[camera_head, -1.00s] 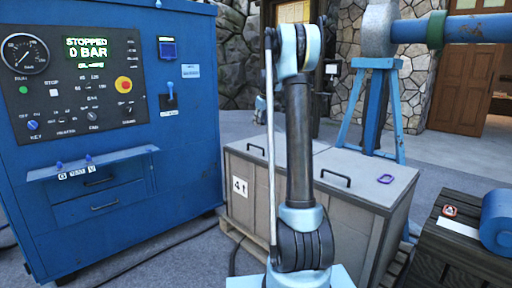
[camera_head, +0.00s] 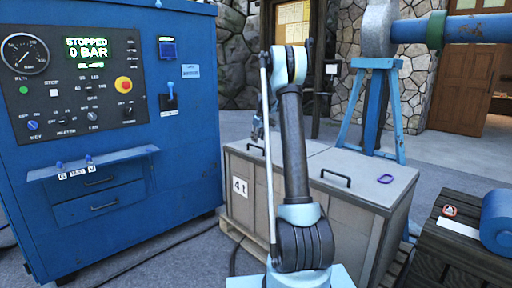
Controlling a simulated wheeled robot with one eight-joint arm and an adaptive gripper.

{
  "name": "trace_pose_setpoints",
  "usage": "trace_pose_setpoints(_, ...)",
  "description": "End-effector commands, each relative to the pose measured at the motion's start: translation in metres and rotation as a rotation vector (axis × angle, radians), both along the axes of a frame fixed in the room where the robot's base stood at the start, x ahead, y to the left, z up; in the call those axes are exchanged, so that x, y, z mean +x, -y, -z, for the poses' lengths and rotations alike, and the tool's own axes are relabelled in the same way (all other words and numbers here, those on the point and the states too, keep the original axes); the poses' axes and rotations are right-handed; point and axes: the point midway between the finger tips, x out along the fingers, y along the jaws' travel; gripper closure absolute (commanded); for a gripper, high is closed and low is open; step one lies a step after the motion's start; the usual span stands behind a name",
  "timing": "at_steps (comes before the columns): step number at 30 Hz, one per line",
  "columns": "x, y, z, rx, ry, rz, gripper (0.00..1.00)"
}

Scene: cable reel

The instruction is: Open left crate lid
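The wooden crate (camera_head: 247,212) stands on a pallet in the middle, marked "4 t" on its front. Its left lid (camera_head: 240,149) lies flat and shut, with a dark handle (camera_head: 256,149) near its front edge. The right lid (camera_head: 365,165) is also shut, with a dark handle (camera_head: 336,178) and a purple ring-shaped item (camera_head: 385,179) on it. My arm rises in front of the crate and hides part of the left lid. My gripper (camera_head: 258,130) shows only in part behind the arm, seemingly above the left lid near its handle. Its fingers are too small to read.
A blue control cabinet (camera_head: 190,130) with gauge and buttons stands close on the left. A blue reel stand (camera_head: 385,110) is behind the crate. A dark wooden block (camera_head: 455,255) with a blue cylinder (camera_head: 500,222) is at right. Cables lie on the floor.

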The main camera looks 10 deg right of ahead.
Motion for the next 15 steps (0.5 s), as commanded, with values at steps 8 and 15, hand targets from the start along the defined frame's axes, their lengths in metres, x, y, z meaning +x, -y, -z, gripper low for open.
trace_pose_setpoints(8,0.018,-0.003,0.038,0.0,0.0,0.0,0.67)
trace_pose_setpoints(15,0.023,-0.005,0.051,0.0,0.0,0.0,0.67)
